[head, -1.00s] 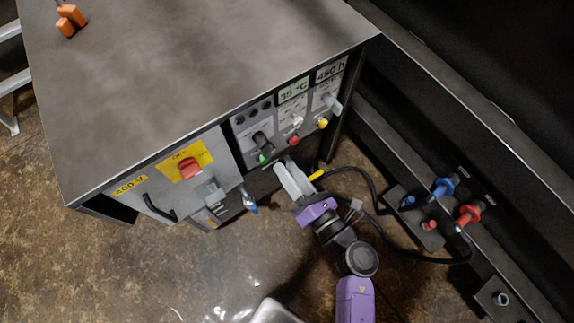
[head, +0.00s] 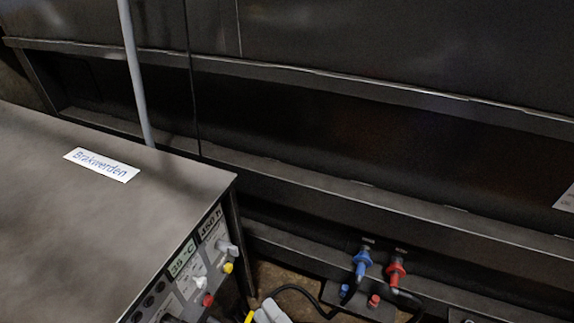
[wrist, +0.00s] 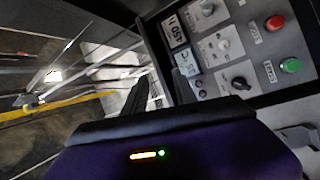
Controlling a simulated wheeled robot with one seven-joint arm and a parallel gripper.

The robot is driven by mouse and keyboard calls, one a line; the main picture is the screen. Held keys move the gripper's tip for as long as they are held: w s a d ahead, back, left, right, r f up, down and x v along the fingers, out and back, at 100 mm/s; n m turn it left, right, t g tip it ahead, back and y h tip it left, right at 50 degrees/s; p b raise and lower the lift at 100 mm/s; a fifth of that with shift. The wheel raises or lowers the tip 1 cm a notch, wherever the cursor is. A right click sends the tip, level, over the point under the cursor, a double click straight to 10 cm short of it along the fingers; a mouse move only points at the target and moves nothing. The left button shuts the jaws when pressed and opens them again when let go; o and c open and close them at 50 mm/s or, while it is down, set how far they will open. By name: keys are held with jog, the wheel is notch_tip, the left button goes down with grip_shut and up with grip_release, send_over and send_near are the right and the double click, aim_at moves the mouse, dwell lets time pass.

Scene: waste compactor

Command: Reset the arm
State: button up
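My gripper shows in the wrist view (wrist: 162,85) as two dark fingertips apart with nothing seen between them, beside the edge of a grey control panel (wrist: 240,50). The rest of my arm is out of that view.
A grey-topped cabinet (head: 90,220) with a label (head: 101,164) fills the left. Its panel has knobs and buttons. A blue connector (head: 362,264) and a red connector (head: 396,270) stand on the dark frame, with black cables running near my gripper.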

jog(key=s+d+r+m+h+p, duration=0.2)
jog(key=s+d+r+m+h, duration=0.1)
jog(key=s+d+m, duration=0.4)
jog(key=s+d+r+m+h+p, duration=0.2)
jog(key=s+d+r+m+h, duration=0.2)
jog(key=s+d+m, duration=0.3)
jog(key=s+d+r+m+h+p, duration=0.2)
jog(key=s+d+r+m+h, duration=0.1)
jog(key=s+d+m+h, duration=0.3)
jog(key=s+d+m, duration=0.1)
jog(key=d+m, duration=0.1)
jog(key=d, duration=0.1)
jog(key=shift+s+r+m+g, duration=0.3)
jog(key=shift+r+g, duration=0.05)
jog(key=shift+g, duration=0.05)
